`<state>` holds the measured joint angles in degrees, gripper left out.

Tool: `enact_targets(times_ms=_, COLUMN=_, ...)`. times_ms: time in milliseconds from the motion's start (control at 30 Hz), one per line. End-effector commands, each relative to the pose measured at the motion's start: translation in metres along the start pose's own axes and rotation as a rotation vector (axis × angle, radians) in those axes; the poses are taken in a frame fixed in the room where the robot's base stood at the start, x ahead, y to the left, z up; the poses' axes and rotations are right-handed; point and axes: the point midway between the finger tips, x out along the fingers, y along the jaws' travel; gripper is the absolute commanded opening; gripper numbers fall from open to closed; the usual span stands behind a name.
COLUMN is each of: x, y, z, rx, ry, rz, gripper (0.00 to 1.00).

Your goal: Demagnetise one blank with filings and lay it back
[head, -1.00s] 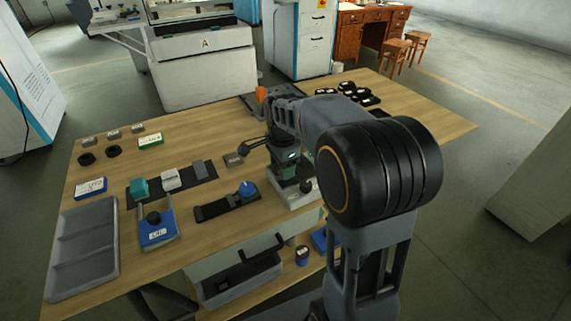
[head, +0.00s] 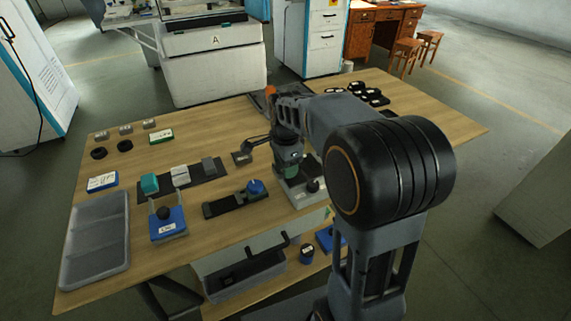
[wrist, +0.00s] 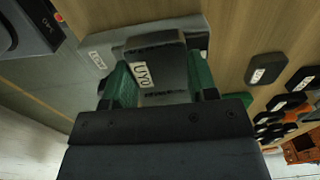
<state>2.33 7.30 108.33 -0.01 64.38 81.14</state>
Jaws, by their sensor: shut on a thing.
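My gripper (wrist: 160,80) has green fingers and is shut on a dark grey blank (wrist: 172,64) with a white label, in the wrist view. A flat grey plate or block (wrist: 190,24) with a white label lies beyond it; I cannot tell whether the blank touches it. In the head view my gripper (head: 289,160) is over the middle of the bench, just behind a grey device with a black knob (head: 313,186). The held blank is not clear there. Several dark labelled blanks (head: 371,97) lie at the back right, one also in the wrist view (wrist: 266,68). Filings cannot be made out.
The wooden bench (head: 215,225) carries an empty grey tray (head: 97,245) at front left. A dark strip with several blocks (head: 208,168), a blue knobbed fixture (head: 168,222) and a black slide with a blue knob (head: 235,199) stand left of my gripper. The bench's right end is clear.

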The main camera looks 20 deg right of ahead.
Motion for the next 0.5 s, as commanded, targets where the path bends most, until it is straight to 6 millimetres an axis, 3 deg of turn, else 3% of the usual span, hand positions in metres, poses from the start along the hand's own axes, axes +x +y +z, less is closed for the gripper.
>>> enact_targets(times_ms=500, x=-0.036, y=0.000, z=0.000, rx=0.000, ry=0.000, rz=-0.002, gripper=0.13)
